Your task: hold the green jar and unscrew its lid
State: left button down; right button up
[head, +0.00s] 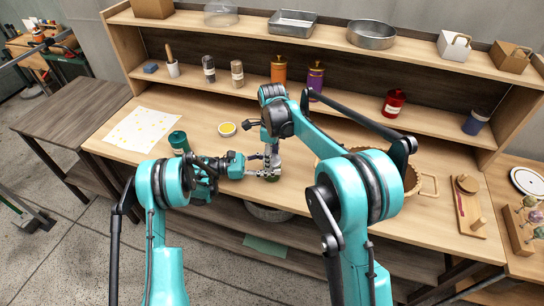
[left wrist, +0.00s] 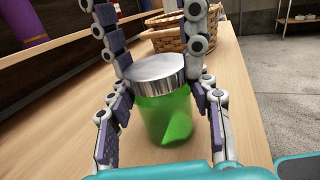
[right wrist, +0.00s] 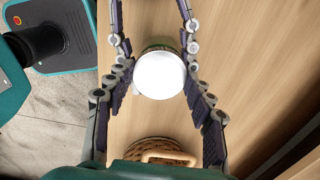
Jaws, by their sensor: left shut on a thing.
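The green jar (left wrist: 166,118) with its silver lid (left wrist: 155,68) stands upright on the wooden table in the left wrist view. My left gripper (left wrist: 163,105) is shut on the jar's body from the sides, below the lid. In the head view only a little of the jar (head: 271,178) shows under the grippers. My right gripper (right wrist: 158,70) points down from above, with its fingers on either side of the lid, which looks white in the right wrist view (right wrist: 160,76). The right fingers look open, with narrow gaps beside the lid. The left gripper (head: 264,170) also shows in the head view.
A wicker basket (right wrist: 158,150) stands near the jar, partly behind my right arm in the head view. A wooden board (head: 468,207) lies right. Shelves (head: 330,98) rise behind.

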jog(key=o, duration=0.4)
jog(key=shift+r, duration=2.3)
pick_arm(q)
jog(key=c, duration=0.6)
grip_release()
